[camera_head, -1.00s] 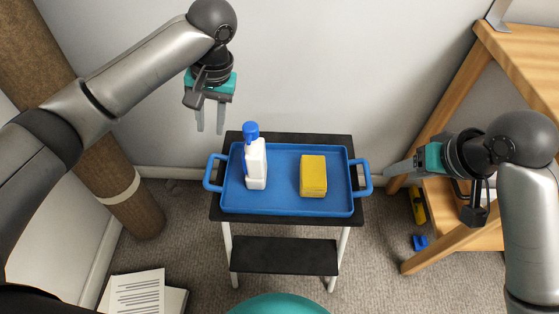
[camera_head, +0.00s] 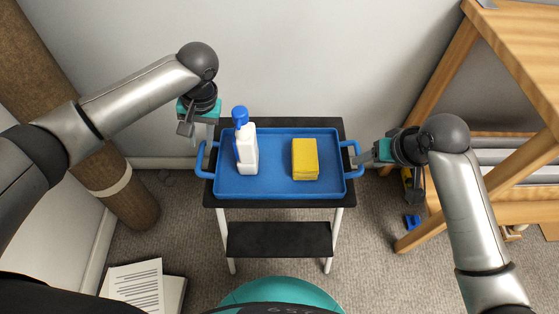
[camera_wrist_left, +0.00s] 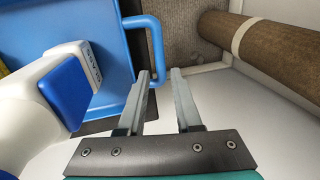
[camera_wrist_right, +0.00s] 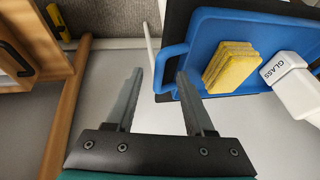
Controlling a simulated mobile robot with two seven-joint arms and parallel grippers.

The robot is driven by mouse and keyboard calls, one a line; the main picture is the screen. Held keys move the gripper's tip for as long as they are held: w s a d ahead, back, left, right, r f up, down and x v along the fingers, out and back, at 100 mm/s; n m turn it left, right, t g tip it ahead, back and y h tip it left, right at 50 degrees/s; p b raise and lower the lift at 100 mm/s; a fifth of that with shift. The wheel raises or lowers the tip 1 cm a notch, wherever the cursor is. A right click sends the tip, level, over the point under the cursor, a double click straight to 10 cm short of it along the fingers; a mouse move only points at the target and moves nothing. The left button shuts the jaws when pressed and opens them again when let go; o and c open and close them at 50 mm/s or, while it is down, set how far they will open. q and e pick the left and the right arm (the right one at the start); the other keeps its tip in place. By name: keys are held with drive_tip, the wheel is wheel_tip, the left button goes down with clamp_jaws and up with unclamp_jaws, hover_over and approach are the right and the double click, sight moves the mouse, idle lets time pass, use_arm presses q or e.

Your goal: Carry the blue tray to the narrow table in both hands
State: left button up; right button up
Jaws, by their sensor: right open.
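The blue tray (camera_head: 278,190) lies flat on a small black-topped stand (camera_head: 268,202). On the tray a white spray bottle with a blue head (camera_head: 247,155) stands at the left and a yellow sponge block (camera_head: 305,160) lies at the right. My left gripper (camera_head: 204,138) is open and empty, above and just behind the tray's left handle (camera_wrist_left: 152,35). My right gripper (camera_head: 364,158) is open at the tray's right handle (camera_head: 352,158). In the right wrist view that handle (camera_wrist_right: 171,62) shows by the fingertips; contact cannot be told. I cannot tell which table is the narrow one.
A wooden table (camera_head: 530,40) with a lower shelf stands at the right. A brown upright roll (camera_head: 65,120) stands at the left. Papers (camera_head: 137,285) lie on the floor at lower left, and a teal round thing (camera_head: 280,292) is at the bottom. A wall is close behind the stand.

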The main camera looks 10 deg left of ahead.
sight(202, 149)
use_arm(q)
drive_tip(key=shift+x, duration=2.65)
use_arm(e)
drive_tip(key=shift+x, duration=2.65)
use_arm(q)
drive_tip(key=c, duration=0.5)
use_arm(e)
drive_tip(key=c, duration=0.5)
use_arm(q)
clamp_jaws()
use_arm(e)
clamp_jaws()
use_arm(q)
drive_tip(key=shift+w+r, duration=0.1)
use_arm(e)
drive_tip(key=shift+a, duration=0.1)
